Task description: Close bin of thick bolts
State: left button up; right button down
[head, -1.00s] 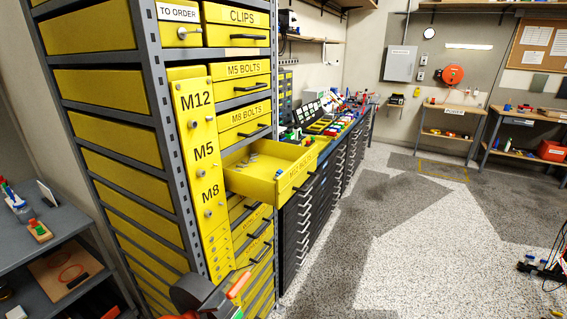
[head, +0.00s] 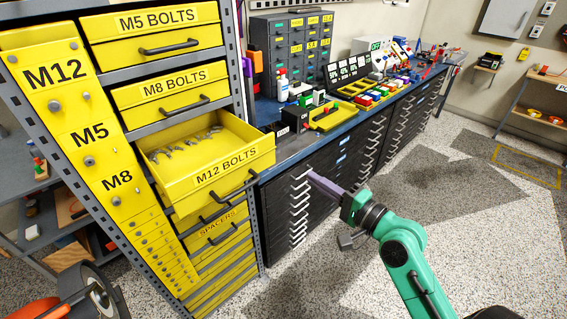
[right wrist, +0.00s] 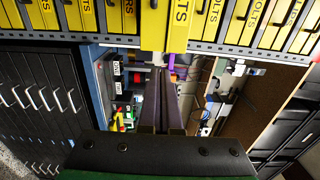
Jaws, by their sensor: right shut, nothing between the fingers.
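The open yellow M12 BOLTS bin (head: 228,172) is pulled far out of the shelf and holds several grey bolts (head: 185,145). Its dark handle (head: 238,186) is on the front face. My right gripper (head: 312,177), on a green arm, has its dark fingers shut and empty. It is to the right of the bin front, apart from it in the head view. In the right wrist view the shut fingers (right wrist: 160,75) point toward a protruding yellow bin front (right wrist: 180,25).
Closed M8 BOLTS (head: 175,90), M5 BOLTS (head: 155,35) and SPACERS (head: 215,230) bins share the rack. A dark drawer cabinet (head: 285,205) with a cluttered blue worktop runs right of it. Speckled floor in front is free.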

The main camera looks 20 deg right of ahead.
aim_at(272, 153)
pick_arm(q)
notch_tip(272, 153, down, 5)
jog(key=a+b, duration=0.2)
jog(key=b, duration=0.2)
pick_arm(e)
jog(key=p+x, duration=0.2)
jog(key=x, duration=0.3)
jog(key=p+x, duration=0.3)
jog(key=x, duration=0.3)
jog(key=shift+s+a+r, duration=0.1)
jog(key=shift+a+r, duration=0.1)
jog(key=shift+r, duration=0.05)
jog(key=shift+w+a+f, duration=0.15)
jog(key=shift+w+a, duration=0.2)
jog(key=shift+w, duration=0.1)
pick_arm(q)
jog(key=r, duration=0.2)
jog(key=d+r, duration=0.1)
jog(key=r, duration=0.1)
jog(key=shift+s+d+r, duration=0.1)
jog(key=shift+d+r, duration=0.05)
jog(key=shift+r, duration=0.2)
pick_arm(e)
jog(key=shift+d, duration=0.1)
